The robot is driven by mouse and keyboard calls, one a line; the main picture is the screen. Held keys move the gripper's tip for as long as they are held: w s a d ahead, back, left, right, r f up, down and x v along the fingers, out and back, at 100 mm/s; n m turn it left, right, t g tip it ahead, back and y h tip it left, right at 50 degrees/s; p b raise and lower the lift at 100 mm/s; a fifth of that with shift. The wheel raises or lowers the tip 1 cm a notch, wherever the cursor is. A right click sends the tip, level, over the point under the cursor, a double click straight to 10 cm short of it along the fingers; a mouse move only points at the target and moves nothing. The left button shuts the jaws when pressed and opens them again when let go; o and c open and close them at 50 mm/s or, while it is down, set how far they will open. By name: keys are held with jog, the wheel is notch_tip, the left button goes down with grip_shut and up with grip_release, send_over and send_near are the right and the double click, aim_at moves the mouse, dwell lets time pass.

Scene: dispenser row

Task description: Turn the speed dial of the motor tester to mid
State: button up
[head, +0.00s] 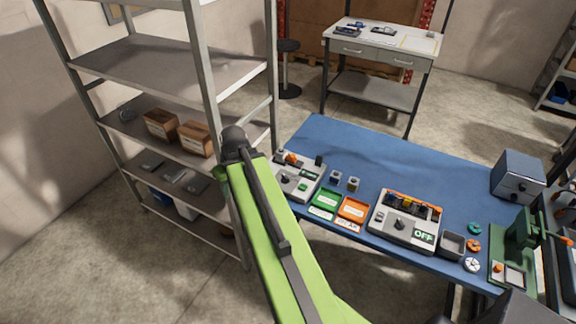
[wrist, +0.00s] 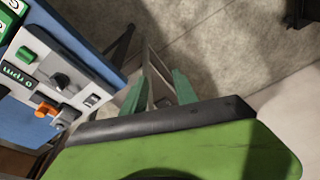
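The motor tester (head: 311,186) is a pale grey panel on the left end of the blue table. It also shows in the wrist view (wrist: 45,52) at the left, with a display reading "0 rpm" (wrist: 18,78), a green button (wrist: 25,54) and an orange part (wrist: 44,110). Its black dial (wrist: 62,82) shows there and in the head view (head: 284,179); I cannot tell where it points. My gripper's two green fingers (wrist: 160,88) are apart and empty, beside the tester and off the table edge, not touching the dial.
A metal shelf rack (head: 165,72) stands close on the left. On the blue table (head: 390,150) are green and orange trays (head: 353,210), a second panel reading OFF (head: 405,220), a grey-blue box (head: 517,177) and a green press (head: 520,240). The table's back middle is clear.

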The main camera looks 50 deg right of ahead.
jog(key=s+d+r+m+t+p, duration=0.1)
jog(key=s+d+r, duration=0.2)
jog(key=d, duration=0.4)
jog(key=s+d+r+p, duration=0.2)
jog(key=d, duration=0.5)
jog(key=t+h+p, duration=0.1)
jog(key=h, duration=0.1)
send_near(285, 176)
jog(key=shift+m, duration=0.3)
jog(key=b+x, duration=0.4)
jog(key=b, duration=0.4)
jog(key=b+x, duration=0.4)
jog(key=b, duration=0.4)
jog(key=shift+s+f, duration=0.1)
jog(key=shift+s, duration=0.15)
grip_shut()
jog(key=shift+w, duration=0.1)
